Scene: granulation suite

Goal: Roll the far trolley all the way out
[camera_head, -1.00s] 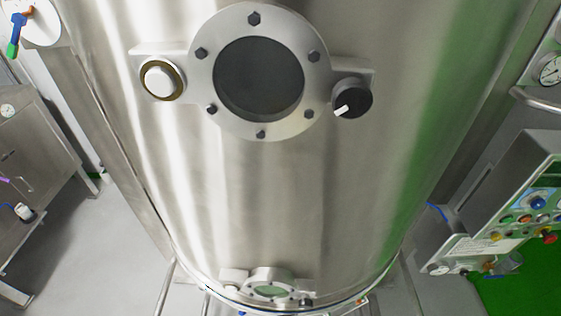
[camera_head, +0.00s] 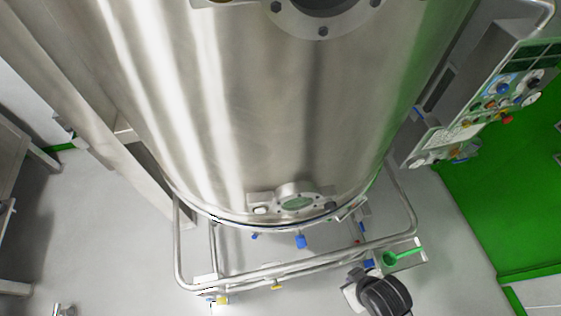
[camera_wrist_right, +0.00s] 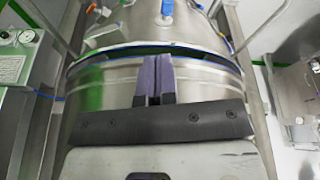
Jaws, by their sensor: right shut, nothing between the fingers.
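A trolley with a tubular steel frame (camera_head: 330,262) stands under a tall steel vessel (camera_head: 260,110) in the head view. Its front rail runs across the lower middle, and side rails bend back beside the vessel. Blue, yellow and red fittings sit low on the frame. A green spoon-shaped piece (camera_head: 398,257) is at its right front corner. My right gripper (camera_wrist_right: 153,78) shows in the right wrist view, shut and empty, its purple-padded fingers pointing at a curved steel body behind them. Whether they touch it I cannot tell. My left gripper is not in view.
A control panel (camera_head: 490,105) with coloured buttons stands at the right, over green floor (camera_head: 500,205). A steel bench (camera_head: 15,170) is at the left edge. Grey floor (camera_head: 100,235) is clear left of the trolley. A dark ridged part (camera_head: 385,296) is at the bottom edge; its identity is unclear.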

